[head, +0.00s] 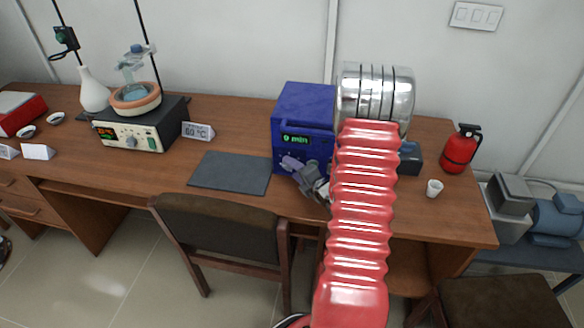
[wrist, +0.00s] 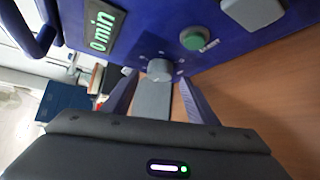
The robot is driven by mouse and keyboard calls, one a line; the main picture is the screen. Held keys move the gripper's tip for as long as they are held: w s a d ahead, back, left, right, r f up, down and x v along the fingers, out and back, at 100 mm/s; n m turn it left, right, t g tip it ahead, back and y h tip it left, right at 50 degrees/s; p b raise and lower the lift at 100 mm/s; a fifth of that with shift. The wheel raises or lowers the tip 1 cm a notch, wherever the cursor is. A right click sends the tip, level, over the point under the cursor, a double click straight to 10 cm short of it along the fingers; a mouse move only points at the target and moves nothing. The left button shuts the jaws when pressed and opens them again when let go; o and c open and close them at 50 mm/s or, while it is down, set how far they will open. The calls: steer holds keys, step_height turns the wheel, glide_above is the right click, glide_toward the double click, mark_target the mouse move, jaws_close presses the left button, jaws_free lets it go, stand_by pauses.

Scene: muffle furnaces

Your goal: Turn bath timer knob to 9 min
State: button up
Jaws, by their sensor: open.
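The blue bath unit (head: 305,110) stands on the bench, with a green display (head: 296,139) on its front. In the wrist view the display (wrist: 103,31) reads 0 min. A round grey timer knob (wrist: 160,69) sits on the blue panel with small marks around it. My gripper (wrist: 158,80) is open, with its two purple fingers pointing at the panel, one on each side of the knob. I cannot tell whether they touch it. In the head view my gripper (head: 293,163) is at the unit's lower front, and the knob is hidden.
A green button (wrist: 193,39) and a pale block (wrist: 252,12) are on the panel near the knob. A dark mat (head: 230,172) lies left of the unit. A steel cylinder (head: 375,90), white cup (head: 434,188) and red extinguisher (head: 460,150) stand to the right. A chair (head: 225,230) is in front.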

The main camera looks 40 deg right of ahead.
steer(key=shift+x, duration=1.2)
steer(key=shift+c, duration=0.4)
steer(key=c, duration=1)
